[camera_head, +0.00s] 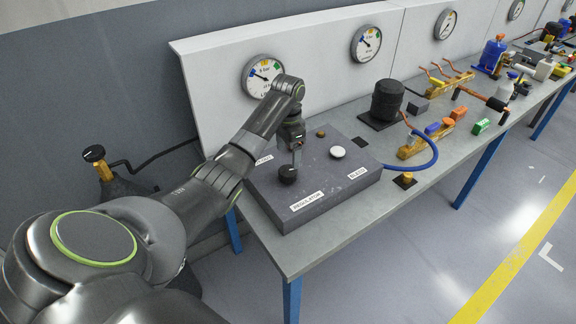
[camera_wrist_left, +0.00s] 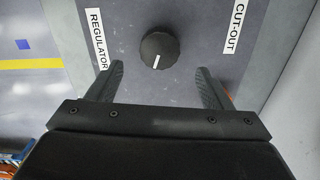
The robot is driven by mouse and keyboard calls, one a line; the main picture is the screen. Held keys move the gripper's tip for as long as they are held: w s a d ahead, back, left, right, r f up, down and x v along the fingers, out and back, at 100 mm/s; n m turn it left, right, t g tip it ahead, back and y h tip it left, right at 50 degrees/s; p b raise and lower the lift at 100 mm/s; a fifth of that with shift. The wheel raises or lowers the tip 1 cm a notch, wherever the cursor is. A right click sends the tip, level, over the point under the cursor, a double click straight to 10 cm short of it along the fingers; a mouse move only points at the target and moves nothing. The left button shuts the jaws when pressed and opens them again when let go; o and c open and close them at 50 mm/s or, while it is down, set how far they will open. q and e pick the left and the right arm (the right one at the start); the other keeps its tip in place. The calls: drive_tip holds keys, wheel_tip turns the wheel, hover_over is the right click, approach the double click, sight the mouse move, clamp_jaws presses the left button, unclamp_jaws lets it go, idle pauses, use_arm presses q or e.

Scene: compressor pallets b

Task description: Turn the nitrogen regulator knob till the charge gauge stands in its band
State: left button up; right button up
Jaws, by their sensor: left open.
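The black regulator knob (camera_head: 288,174) stands on the dark grey panel box (camera_head: 325,205), beside its REGULATOR label (camera_head: 307,201). In the left wrist view the knob (camera_wrist_left: 160,47) is round and ribbed, with a white pointer line toward the gripper side. My left gripper (camera_head: 296,158) is above the box, close to the knob. In the left wrist view its two fingers (camera_wrist_left: 160,72) are open, with the knob ahead of the gap and nothing held. The nearest wall gauge (camera_head: 262,72) has coloured bands; my arm covers part of its right edge, and its needle is too small to read surely.
A white button (camera_head: 338,152) and a small brass-coloured knob (camera_head: 321,133) are on the same box. A black compressor (camera_head: 387,100) stands behind it. A blue hose (camera_head: 430,158) curves to the right. A gas cylinder valve (camera_head: 95,155) is at left.

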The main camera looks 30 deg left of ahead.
use_arm(q)
wheel_tip(320, 180, up, 2)
wheel_tip(320, 180, up, 7)
drive_tip(key=p, duration=0.6)
hover_over(288, 170)
drive_tip(key=shift+r+p, duration=0.75)
drive_tip(key=shift+r, duration=0.2)
idle(2.0)
